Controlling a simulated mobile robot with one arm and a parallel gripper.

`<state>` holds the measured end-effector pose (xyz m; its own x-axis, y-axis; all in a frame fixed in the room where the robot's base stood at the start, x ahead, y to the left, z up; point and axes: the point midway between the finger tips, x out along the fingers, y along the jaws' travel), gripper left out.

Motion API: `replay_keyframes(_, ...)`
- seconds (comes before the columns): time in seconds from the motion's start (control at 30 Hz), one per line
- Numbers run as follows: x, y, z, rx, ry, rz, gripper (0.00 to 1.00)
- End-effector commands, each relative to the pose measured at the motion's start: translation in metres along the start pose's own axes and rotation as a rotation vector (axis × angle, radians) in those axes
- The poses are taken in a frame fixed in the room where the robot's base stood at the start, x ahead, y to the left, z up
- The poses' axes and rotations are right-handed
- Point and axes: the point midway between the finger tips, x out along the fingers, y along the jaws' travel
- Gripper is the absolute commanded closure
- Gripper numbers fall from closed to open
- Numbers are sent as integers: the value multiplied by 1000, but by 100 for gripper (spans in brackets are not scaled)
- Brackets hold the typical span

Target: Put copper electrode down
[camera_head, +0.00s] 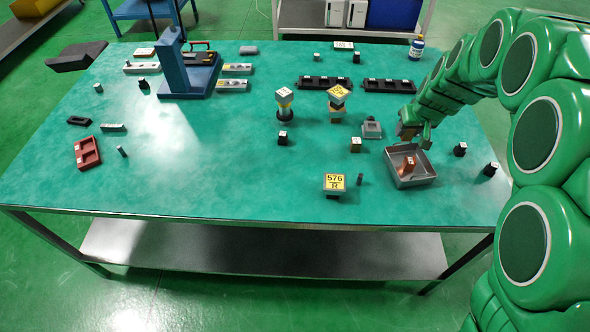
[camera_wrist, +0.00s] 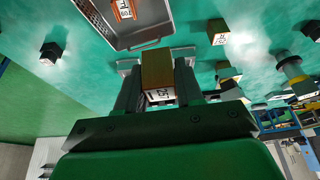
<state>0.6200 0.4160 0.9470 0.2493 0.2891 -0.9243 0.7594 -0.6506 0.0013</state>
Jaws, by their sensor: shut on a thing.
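My gripper (camera_head: 415,132) is at the right of the table, above and just behind the grey metal tray (camera_head: 423,178). In the wrist view my gripper (camera_wrist: 157,64) is shut on the copper electrode (camera_wrist: 155,78), a brownish block with a white numbered label, one finger on each side. The tray (camera_wrist: 158,33) shows just beyond the held block, which looks apart from it. Another copper-coloured piece with a white label (camera_head: 409,164) lies inside the tray; it also shows in the wrist view (camera_wrist: 123,9). The held block's height above the table is hard to tell.
Dark labelled blocks (camera_head: 460,149) stand right of the tray. A brown block (camera_head: 355,146), a grey block (camera_head: 371,129) and a yellow-labelled piece (camera_head: 334,184) stand to its left. Dark racks (camera_head: 389,86) lie behind.

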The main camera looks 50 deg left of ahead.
Motion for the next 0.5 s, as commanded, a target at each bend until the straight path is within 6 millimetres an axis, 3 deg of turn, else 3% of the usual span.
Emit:
replay_keyframes(0.1,-4,-43,8,-34,-4,-16,100)
replay_keyframes(0.5,-21,-164,46,-142,-3,-58,100)
